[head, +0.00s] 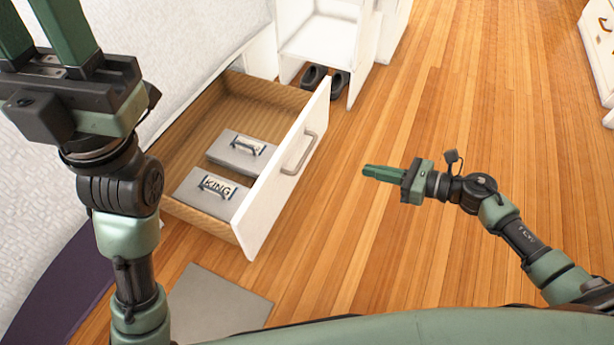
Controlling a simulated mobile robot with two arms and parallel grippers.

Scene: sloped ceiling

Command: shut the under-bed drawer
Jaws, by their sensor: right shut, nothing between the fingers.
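The under-bed drawer (287,172) is pulled out from under the bed, with a white front and a wood-toned inside. A metal bar handle (299,154) is on its front. Two grey boxes lie inside: a near one (207,196) labelled KING and a farther one (240,153). My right gripper (368,171) is shut and empty, to the right of the drawer front and apart from the handle, its fingers pointing left toward it. My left gripper (42,25) is raised at the upper left, over the bed, its two fingers apart, tips partly cut off by the frame edge.
The white bed (150,40) fills the upper left. A white open cubby (322,40) with dark shoes (327,80) stands behind the drawer. A grey mat (218,303) lies on the floor in front. Wood floor (430,100) is clear to the right.

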